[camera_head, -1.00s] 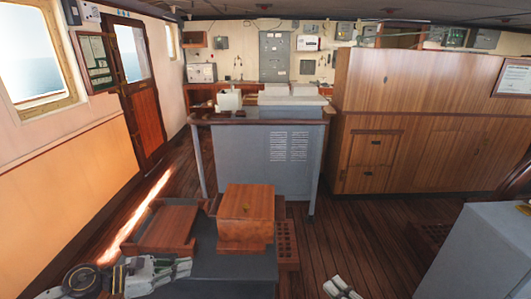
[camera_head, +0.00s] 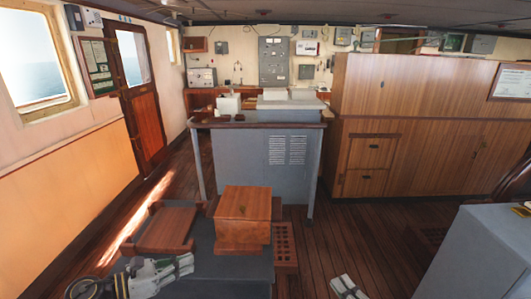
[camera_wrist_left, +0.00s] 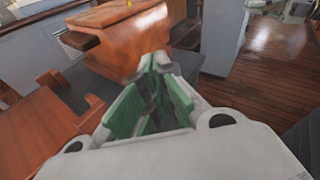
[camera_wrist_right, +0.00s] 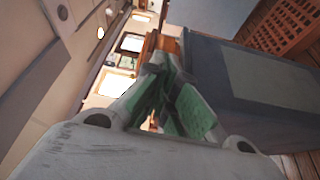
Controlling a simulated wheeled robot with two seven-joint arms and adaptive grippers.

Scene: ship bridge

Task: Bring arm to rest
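My left gripper (camera_head: 187,264) is low in the head view, in front of a grey-topped block and a wooden box. In the left wrist view, its green-padded fingers (camera_wrist_left: 155,68) come together at the tips with nothing held. My right gripper (camera_head: 346,287) shows at the bottom edge of the head view, over the wooden floor. In the right wrist view, its fingers (camera_wrist_right: 163,62) also meet near the tips and hold nothing. Most of both arms is out of the head view.
The wooden box (camera_head: 243,205) and a lower wooden piece (camera_head: 166,229) stand close ahead of my left gripper. A grey cabinet (camera_head: 478,255) is at the right. A grey console (camera_head: 255,165) stands farther ahead. Bare floor (camera_head: 335,235) lies between them.

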